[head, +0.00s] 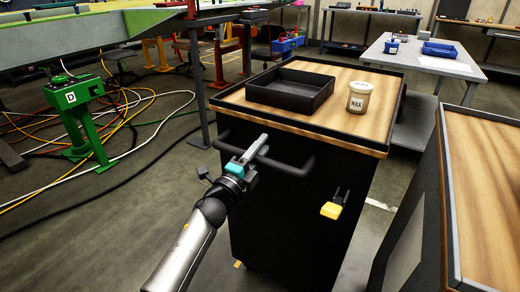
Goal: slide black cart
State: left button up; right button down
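The black cart (285,215) stands in the middle of the head view, with a wood-look top and a dark raised rim. A black bar handle (290,167) sticks out from its near side. My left gripper (256,150), with a teal part behind the fingers, is at the handle, and its fingers overlap the bar near the middle. Whether the fingers are closed on the bar is not clear from this angle.
The cart carries a black open tray (291,88) and a lidded wax jar (358,97). A yellow piece (331,210) with dark prongs shows at its near face. Another wood-topped cart (487,190) stands close right. A green stand (80,115) and loose cables (140,120) lie left.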

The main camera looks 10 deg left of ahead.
pick_arm(q)
jog(key=shift+o, duration=1.3)
jog(key=shift+s+f, duration=0.1)
pick_arm(e)
jog(key=shift+r, duration=0.2)
pick_arm(q)
jog(key=shift+f, duration=0.15)
jog(key=shift+s, duration=0.1)
pick_arm(e)
jog(key=shift+w, duration=0.1)
pick_arm(q)
jog(key=p+v, duration=0.3)
jog(key=v, duration=1.2)
jog(key=shift+p, duration=0.35)
pick_arm(e)
notch_tip(320, 180, down, 8)
jog(key=s+g, duration=0.1)
pick_arm(q)
jog(key=shift+a, duration=0.1)
